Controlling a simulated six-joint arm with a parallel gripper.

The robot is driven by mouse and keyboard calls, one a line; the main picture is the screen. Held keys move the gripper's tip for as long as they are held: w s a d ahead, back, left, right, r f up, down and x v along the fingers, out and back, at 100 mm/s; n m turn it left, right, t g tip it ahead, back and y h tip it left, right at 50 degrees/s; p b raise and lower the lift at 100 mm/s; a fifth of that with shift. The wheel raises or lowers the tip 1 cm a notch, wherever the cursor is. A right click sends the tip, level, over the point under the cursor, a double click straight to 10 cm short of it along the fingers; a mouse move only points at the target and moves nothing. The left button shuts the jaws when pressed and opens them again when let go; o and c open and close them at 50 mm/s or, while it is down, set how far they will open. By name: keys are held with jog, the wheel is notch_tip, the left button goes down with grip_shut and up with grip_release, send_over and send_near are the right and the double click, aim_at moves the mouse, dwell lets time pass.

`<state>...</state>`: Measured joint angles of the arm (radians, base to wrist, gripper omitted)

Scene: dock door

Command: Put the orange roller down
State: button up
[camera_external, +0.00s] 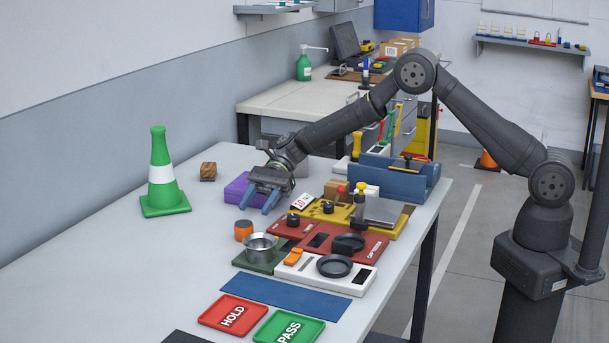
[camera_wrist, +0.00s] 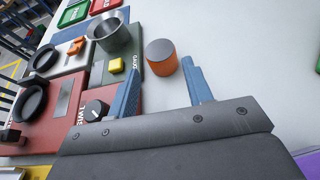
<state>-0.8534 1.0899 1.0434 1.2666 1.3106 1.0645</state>
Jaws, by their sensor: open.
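The orange roller (camera_external: 243,230) is a short orange cylinder with a grey top. It stands upright on the light table, left of the metal cup on the green block. In the wrist view the roller (camera_wrist: 161,57) stands just beyond the fingertips. My gripper (camera_external: 257,205) is open, its two blue fingers pointing down toward the roller from behind it. In the wrist view my gripper (camera_wrist: 165,78) shows empty space between its fingers, and the roller appears apart from them.
A metal cup (camera_external: 261,246) on a green block stands close right of the roller. Red and yellow panels with knobs lie behind it. A purple block (camera_external: 238,190) and a green cone (camera_external: 161,176) stand farther back. The table's left front is clear. HOLD (camera_external: 232,315) and PASS trays lie in front.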

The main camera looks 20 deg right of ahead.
aim_at(244, 223)
jog(key=x, duration=0.7)
jog(key=shift+s+a+f, duration=0.15)
jog(key=shift+s+f, duration=0.05)
jog(key=shift+f, duration=0.25)
jog(key=c, duration=0.8)
jog(key=shift+r, duration=0.1)
jog(key=shift+r, duration=0.1)
